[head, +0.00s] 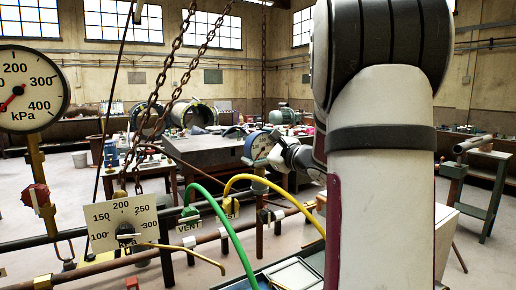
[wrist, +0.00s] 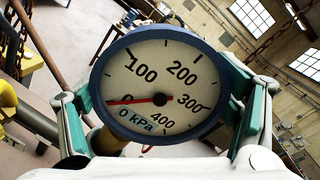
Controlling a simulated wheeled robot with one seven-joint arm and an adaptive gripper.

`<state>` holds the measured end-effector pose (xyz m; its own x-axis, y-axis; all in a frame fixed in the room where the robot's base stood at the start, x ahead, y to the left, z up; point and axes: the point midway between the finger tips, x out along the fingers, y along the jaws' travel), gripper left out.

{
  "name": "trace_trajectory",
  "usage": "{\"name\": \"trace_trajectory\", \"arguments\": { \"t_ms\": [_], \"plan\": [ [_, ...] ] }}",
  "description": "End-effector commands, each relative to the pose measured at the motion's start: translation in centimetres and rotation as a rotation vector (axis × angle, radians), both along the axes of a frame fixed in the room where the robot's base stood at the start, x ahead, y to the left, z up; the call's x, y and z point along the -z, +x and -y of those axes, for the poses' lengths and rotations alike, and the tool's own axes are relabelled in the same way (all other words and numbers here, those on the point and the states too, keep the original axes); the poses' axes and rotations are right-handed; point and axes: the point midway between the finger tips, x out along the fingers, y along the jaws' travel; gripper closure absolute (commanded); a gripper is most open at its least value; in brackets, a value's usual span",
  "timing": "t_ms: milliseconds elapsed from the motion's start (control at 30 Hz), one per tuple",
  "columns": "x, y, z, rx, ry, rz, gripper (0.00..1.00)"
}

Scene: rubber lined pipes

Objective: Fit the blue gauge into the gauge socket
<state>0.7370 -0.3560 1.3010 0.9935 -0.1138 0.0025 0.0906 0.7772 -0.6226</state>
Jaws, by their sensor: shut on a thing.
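The blue gauge (wrist: 160,62) has a blue rim, a cream dial and a red needle near 0 kPa. In the wrist view it sits between the two teal-and-white fingers of my gripper (wrist: 160,108), which is shut on it. In the head view the blue gauge (head: 259,147) is small, roughly upright, with my gripper (head: 272,151) at its right. A brass fitting (head: 260,186) stands on the pipework directly below the gauge. It looks like the gauge socket, but I cannot tell whether the gauge's stem is inside it or just above it.
A large kPa gauge (head: 22,88) stands on a brass post at the left. A dial plate (head: 124,222) with a black knob is at the lower left. Green (head: 234,235) and yellow (head: 285,193) hoses arch beside the pipes. Chains (head: 172,65) hang nearby. My arm hides the right-centre.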

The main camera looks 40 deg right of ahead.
Motion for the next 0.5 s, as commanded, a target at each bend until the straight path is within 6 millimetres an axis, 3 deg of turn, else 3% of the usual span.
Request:
{"name": "trace_trajectory", "arguments": {
  "t_ms": [500],
  "plan": [
    [0.92,0.02,-0.01,0.000,-0.001,0.002,0.60]
  ]
}}
